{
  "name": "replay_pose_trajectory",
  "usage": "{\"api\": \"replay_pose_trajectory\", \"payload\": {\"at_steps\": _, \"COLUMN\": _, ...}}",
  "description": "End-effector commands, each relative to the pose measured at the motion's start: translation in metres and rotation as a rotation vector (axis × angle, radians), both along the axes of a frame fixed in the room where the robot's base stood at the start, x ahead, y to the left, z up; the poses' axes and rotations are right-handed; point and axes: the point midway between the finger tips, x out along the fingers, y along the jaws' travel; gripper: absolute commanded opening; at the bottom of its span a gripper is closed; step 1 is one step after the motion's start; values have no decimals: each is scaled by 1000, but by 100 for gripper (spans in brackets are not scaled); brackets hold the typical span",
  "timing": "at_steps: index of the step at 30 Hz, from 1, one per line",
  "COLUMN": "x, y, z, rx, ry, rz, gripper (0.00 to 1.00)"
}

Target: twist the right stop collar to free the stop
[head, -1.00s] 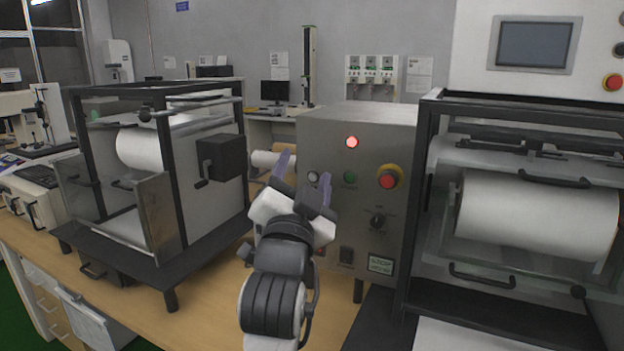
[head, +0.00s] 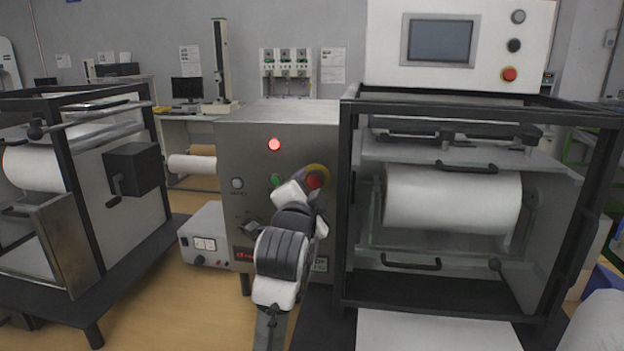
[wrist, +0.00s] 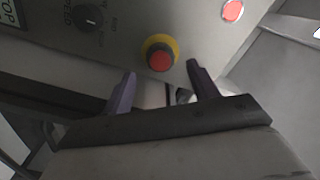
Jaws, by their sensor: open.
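On the grey control box (head: 290,122), a red stop button with a yellow collar (head: 324,170) is partly covered by my gripper (head: 308,183). In the wrist view the red button with its yellow collar (wrist: 160,46) lies just beyond and between the fingertips of my gripper (wrist: 161,69). The two dark purple fingers are spread apart with nothing between them, and I see no contact with the collar. Another red stop button (head: 509,74) is at the right on the white panel above the framed machine, well away from my gripper.
A lit red lamp (head: 274,144) and a green button (head: 275,181) are on the box. A dark knob (wrist: 88,17) shows in the wrist view. The black-framed roller machine (head: 350,200) stands close at right; another framed machine (head: 68,160) stands at left.

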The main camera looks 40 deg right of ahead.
Motion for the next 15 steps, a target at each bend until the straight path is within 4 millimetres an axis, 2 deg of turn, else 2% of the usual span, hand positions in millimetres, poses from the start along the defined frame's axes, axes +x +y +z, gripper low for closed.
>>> {"api": "replay_pose_trajectory", "payload": {"at_steps": 6, "x": 19, "y": -22, "z": 2, "rx": 1, "ry": 0, "rz": 1, "gripper": 59}}
{"api": "replay_pose_trajectory", "payload": {"at_steps": 15, "x": 24, "y": -28, "z": 0, "rx": -1, "ry": -1, "rz": 1, "gripper": 59}}
